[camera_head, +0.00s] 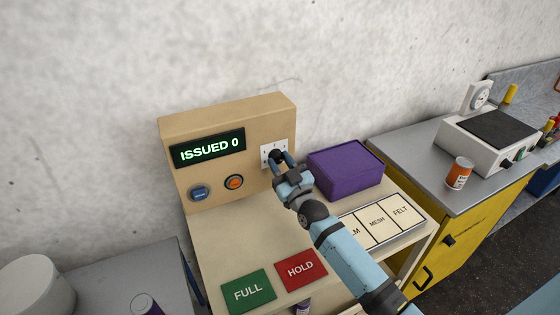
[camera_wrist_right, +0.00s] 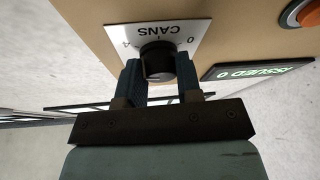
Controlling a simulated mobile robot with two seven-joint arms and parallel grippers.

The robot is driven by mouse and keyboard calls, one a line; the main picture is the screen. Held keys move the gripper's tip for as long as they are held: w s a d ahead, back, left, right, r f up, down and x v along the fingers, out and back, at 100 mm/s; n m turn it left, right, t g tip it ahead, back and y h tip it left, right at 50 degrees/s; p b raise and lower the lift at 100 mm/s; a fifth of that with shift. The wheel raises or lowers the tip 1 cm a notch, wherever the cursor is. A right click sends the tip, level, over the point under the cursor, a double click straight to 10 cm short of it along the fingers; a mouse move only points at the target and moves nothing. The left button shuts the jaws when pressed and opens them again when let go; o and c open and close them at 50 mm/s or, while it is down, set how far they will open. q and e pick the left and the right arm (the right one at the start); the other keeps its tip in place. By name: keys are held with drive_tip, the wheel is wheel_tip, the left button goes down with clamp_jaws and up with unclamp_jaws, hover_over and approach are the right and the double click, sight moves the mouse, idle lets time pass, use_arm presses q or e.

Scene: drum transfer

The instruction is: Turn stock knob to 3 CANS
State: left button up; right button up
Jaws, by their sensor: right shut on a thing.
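The stock knob (camera_wrist_right: 158,62) is black and round, on a white dial plate (camera_wrist_right: 182,32) marked CANS, with a 0 and a 4 legible in the right wrist view. In the head view the knob (camera_head: 277,156) sits on the right of the tan panel (camera_head: 228,112). My right gripper (camera_head: 282,162) is at the panel, its fingers on both sides of the knob and shut on it; the right wrist view shows the same (camera_wrist_right: 160,78). The knob's pointer is not clear, so its setting cannot be read. My left gripper is not in view.
The display (camera_head: 208,149) reads ISSUED 0. Below it are a blue button (camera_head: 199,193) and an orange button (camera_head: 234,182). A purple box (camera_head: 345,168) stands close right of my gripper. Green FULL (camera_head: 248,291) and red HOLD (camera_head: 301,270) cards lie in front.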

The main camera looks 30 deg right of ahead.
drive_tip(key=n+y, duration=0.1)
drive_tip(key=n, duration=0.2)
drive_tip(key=n+g+y+p, duration=0.1)
drive_tip(key=n, duration=0.2)
drive_tip(key=shift+d+r+n+y, duration=0.2)
drive_tip(key=shift+n+y, duration=0.1)
drive_tip(key=shift+y, duration=0.1)
drive_tip(key=shift+n+g+y+p, duration=0.4)
drive_tip(key=shift+n+g+p, duration=0.1)
drive_tip(key=shift+n, duration=0.7)
drive_tip(key=shift+n+g+y+p, duration=0.4)
drive_tip(key=shift+n+g+p, duration=0.1)
drive_tip(key=shift+n, duration=0.7)
drive_tip(key=o, duration=0.9)
drive_tip(key=shift+o, duration=0.2)
drive_tip(key=shift+s+f, duration=0.1)
drive_tip(key=shift+s+f, duration=0.1)
drive_tip(key=shift+s, duration=0.1)
drive_tip(key=b+v, duration=0.3)
drive_tip(key=v, duration=1)
